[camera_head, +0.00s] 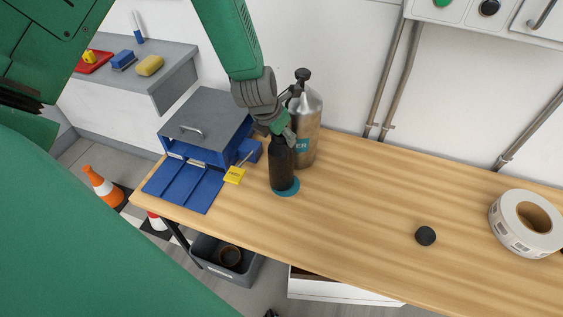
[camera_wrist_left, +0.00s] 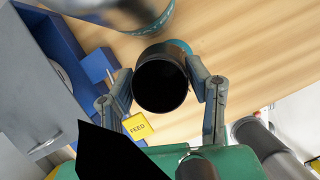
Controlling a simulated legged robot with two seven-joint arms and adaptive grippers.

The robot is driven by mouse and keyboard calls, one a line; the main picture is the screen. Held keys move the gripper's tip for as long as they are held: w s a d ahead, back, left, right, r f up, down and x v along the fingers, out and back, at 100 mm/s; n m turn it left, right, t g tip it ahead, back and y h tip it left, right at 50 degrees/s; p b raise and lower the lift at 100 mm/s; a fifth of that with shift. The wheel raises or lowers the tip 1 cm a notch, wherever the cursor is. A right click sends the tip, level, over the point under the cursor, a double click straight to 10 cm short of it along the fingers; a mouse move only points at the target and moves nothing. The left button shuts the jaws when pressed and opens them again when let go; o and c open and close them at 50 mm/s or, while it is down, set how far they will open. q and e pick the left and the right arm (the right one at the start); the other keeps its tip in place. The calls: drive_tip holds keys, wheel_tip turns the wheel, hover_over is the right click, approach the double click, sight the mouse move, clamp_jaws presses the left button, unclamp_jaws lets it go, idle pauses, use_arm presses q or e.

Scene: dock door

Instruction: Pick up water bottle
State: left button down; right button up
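A silver metal bottle (camera_head: 306,125) with a black cap and a teal label ending in "ER" stands upright on the wooden table. Its lower part with a teal band (camera_wrist_left: 152,24) shows at the top of the left wrist view. A dark, open-topped cylinder (camera_head: 282,170) stands upright on a teal disc (camera_head: 287,190), just in front of the silver bottle. My left gripper (camera_head: 283,138) is at the top of the dark cylinder. In the left wrist view, its fingers (camera_wrist_left: 160,85) lie on both sides of the cylinder; whether both press on it is unclear. My right gripper is not in view.
A grey-topped blue box (camera_head: 208,115) with a blue tray and yellow FEED tag (camera_head: 235,175) sits left. A black round lid (camera_head: 425,236) and a label roll (camera_head: 528,222) lie right. The middle of the table (camera_head: 360,190) is clear.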

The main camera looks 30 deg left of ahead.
use_arm(q)
drive_tip(key=shift+r, duration=0.1)
idle(0.3)
drive_tip(key=s+a+r+p, duration=0.1)
drive_tip(key=s+r+p, duration=0.2)
drive_tip(key=s, duration=1.4)
drive_tip(key=shift+s+a+r, duration=0.15)
drive_tip(key=shift+s+a, duration=0.2)
idle(0.5)
